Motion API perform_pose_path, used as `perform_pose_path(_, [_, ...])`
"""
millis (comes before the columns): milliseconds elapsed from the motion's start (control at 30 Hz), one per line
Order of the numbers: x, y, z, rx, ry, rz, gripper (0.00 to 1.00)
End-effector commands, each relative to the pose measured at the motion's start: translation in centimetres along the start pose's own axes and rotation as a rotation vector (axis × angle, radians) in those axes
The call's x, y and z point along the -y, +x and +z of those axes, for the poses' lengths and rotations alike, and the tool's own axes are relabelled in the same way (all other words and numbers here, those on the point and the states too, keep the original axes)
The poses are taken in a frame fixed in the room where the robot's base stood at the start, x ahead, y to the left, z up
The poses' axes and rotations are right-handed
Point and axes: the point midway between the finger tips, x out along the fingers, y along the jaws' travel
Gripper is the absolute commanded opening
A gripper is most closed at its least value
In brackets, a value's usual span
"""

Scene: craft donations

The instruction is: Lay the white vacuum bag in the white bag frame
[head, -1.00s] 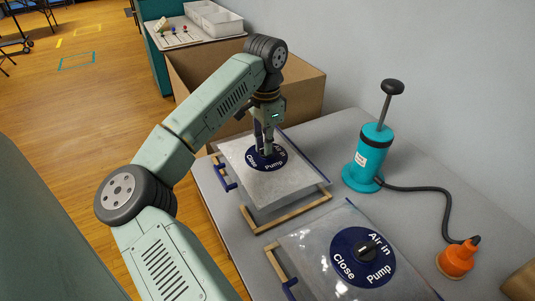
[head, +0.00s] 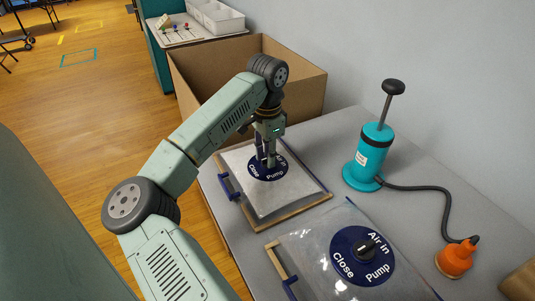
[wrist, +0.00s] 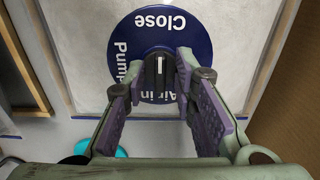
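The white vacuum bag (head: 290,191) lies flat inside a wooden frame (head: 297,213) with blue clamp parts, on the grey table. Its blue disc reads Close, Pump and Air in, and a black knob (wrist: 158,68) stands at the disc's middle. The bag also fills the upper wrist view (wrist: 85,75). My gripper (head: 266,163) is low over the disc. In the wrist view its fingers (wrist: 160,80) stand on either side of the knob, with a small gap visible. The fingers hide part of the disc in the head view.
A second, greyer bag (head: 310,262) with a similar disc lies in front. A teal hand pump (head: 370,155) with a hose to an orange nozzle (head: 455,259) stands right. An open cardboard box (head: 300,95) is behind the table, near a wall.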

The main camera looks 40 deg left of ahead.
Motion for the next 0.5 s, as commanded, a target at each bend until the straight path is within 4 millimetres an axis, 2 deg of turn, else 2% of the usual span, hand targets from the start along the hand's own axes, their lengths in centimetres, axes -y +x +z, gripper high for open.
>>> perform_pose_path(300, [0.0,-0.1,0.0,0.0,0.0,0.0,0.28])
perform_pose_path(433, [0.1,-0.8,0.0,-0.001,-0.001,-0.003,0.28])
perform_pose_path(500, [0.1,-1.9,0.0,0.0,-0.001,-0.004,0.28])
